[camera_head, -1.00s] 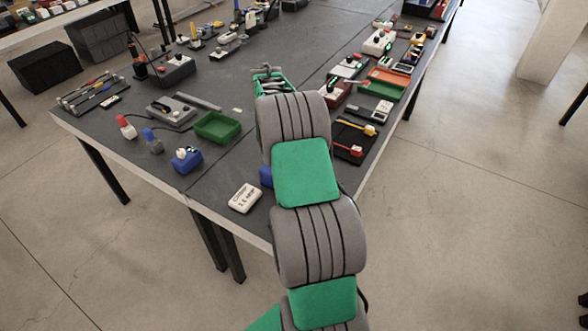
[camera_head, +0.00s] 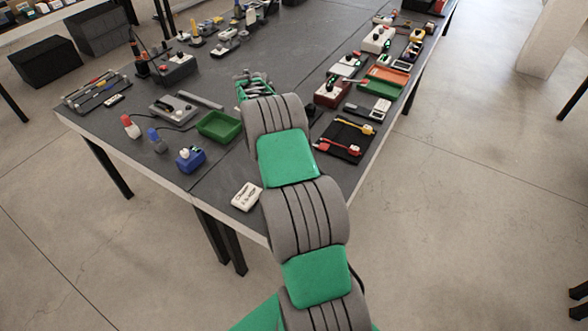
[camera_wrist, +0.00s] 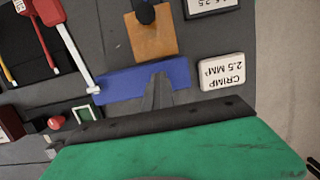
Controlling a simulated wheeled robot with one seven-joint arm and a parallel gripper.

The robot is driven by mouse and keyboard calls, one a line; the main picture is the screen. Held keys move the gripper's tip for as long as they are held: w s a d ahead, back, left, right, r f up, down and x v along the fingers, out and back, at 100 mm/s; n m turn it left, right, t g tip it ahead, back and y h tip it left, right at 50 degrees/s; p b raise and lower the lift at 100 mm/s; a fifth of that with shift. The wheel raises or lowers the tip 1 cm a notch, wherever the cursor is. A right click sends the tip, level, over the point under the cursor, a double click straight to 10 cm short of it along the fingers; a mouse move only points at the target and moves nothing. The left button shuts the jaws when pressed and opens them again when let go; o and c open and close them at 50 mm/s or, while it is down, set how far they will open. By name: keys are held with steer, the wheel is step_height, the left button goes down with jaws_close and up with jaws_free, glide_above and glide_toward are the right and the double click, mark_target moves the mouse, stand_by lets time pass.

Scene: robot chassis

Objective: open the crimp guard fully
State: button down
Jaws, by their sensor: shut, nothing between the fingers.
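A blue block (camera_wrist: 145,82) lies across the middle of the wrist view. An orange-brown plate (camera_wrist: 153,38) with a black knob (camera_wrist: 145,13) adjoins its upper edge; they look like the crimp station, but I cannot tell which part is the guard or how far open it is. A white label block reading "CRIMP 2.5 MM²" (camera_wrist: 223,75) lies to the right, also at the table's front edge in the head view (camera_head: 246,196). My gripper (camera_wrist: 159,80) is shut and empty, its fingertips overlapping the blue block; contact is unclear. In the head view my arm hides the station.
A black mat (camera_head: 335,148) with yellow and red tools lies right of my arm; a red tool also shows at upper left in the wrist view (camera_wrist: 48,10). A green tray (camera_head: 218,125) and a small blue box (camera_head: 190,158) stand to the left.

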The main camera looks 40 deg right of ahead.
steer(key=shift+w+r+p, duration=0.1)
steer(key=shift+p, duration=0.35)
steer(key=p, duration=0.2)
steer(key=g+p, duration=0.1)
steer(key=p, duration=0.1)
steer(key=shift+w+a+f, duration=0.15)
steer(key=shift+w+f, duration=0.1)
